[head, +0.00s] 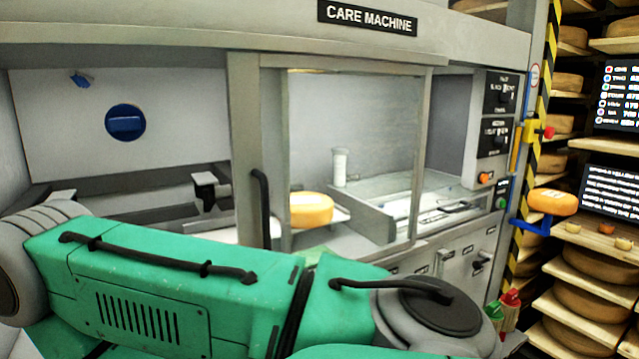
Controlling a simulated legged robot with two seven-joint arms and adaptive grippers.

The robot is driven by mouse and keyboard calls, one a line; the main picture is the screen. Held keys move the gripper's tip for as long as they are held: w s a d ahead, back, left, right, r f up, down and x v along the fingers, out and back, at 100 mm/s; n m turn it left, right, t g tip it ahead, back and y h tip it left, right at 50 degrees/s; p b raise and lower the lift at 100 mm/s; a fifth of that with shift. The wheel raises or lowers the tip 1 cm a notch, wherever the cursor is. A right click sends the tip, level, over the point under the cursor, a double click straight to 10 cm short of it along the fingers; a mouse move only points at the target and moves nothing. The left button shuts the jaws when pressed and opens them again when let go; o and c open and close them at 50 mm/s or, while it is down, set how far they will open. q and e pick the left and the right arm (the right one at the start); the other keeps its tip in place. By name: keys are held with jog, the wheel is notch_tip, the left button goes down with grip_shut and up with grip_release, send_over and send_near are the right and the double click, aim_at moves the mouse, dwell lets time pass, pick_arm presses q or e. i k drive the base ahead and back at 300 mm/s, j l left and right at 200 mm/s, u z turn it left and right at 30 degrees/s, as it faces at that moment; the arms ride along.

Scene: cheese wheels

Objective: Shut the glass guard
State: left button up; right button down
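The glass guard (370,125) is a clear pane in a grey metal frame on the front of the care machine. It stands over the middle of the machine's opening. Its upright black handle (262,208) is on the left side of the frame. The bay left of the guard is uncovered, and a narrow gap shows to its right. My green arm crosses the foreground from the left, below the handle in the picture, and hides the lower front of the machine. Neither of my grippers shows. I cannot tell whether anything touches the handle.
A yellow cheese wheel (311,209) sits inside, behind the pane. A blue round knob (125,122) is on the left bay's back wall. A control panel (493,128) is on the right. An orange cheese (552,202) rests on a blue bracket (532,227), before shelves of cheese wheels.

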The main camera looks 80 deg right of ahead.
aim_at(250, 185)
jog(key=z, duration=2.65)
